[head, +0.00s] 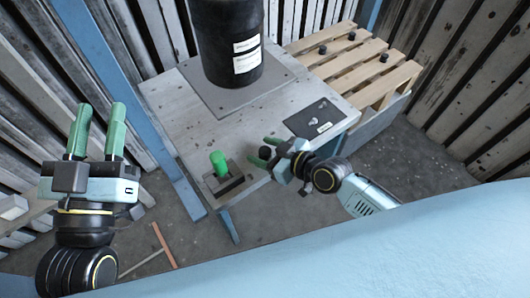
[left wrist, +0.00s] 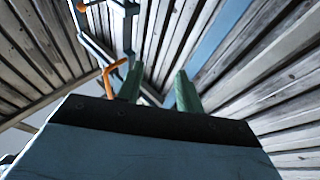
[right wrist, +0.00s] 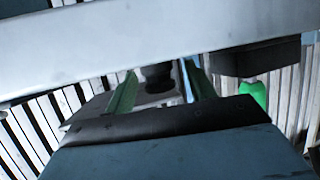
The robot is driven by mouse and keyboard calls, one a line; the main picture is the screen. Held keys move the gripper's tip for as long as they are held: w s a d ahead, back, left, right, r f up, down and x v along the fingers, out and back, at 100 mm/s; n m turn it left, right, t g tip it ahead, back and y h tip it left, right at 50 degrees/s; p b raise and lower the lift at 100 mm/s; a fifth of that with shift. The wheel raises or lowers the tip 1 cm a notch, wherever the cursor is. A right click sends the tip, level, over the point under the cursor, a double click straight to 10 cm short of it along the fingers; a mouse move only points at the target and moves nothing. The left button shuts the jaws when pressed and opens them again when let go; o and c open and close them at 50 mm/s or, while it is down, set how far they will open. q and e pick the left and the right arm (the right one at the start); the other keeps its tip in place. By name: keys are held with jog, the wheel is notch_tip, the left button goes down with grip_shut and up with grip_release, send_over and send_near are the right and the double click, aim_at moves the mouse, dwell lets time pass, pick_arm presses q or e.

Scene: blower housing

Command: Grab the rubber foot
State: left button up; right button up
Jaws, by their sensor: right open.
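A black rubber foot (head: 265,153) is at the front edge of the grey table, at the fingertips of my right gripper (head: 272,154). In the right wrist view the dark foot (right wrist: 157,76) shows between the two green fingers of my right gripper (right wrist: 158,92), which is open. I cannot tell whether the fingers touch it. Part of the foot is hidden. Several similar black feet (head: 384,57) stand on the wooden slats at the back right. My left gripper (head: 97,130) is open and empty, fingers up, left of the table; it also shows in the left wrist view (left wrist: 158,88).
A large black cylindrical housing (head: 226,40) stands on a plate on the table (head: 185,110). A green knob-like part (head: 218,160) on a dark block is at the table's front left. A black plate (head: 314,118) lies at the right. A wooden slatted pallet (head: 345,68) is behind.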

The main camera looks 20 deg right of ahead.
jog(key=shift+c, duration=0.4)
jog(key=c, duration=1)
jog(key=shift+o, duration=0.2)
jog(key=shift+r, duration=0.2)
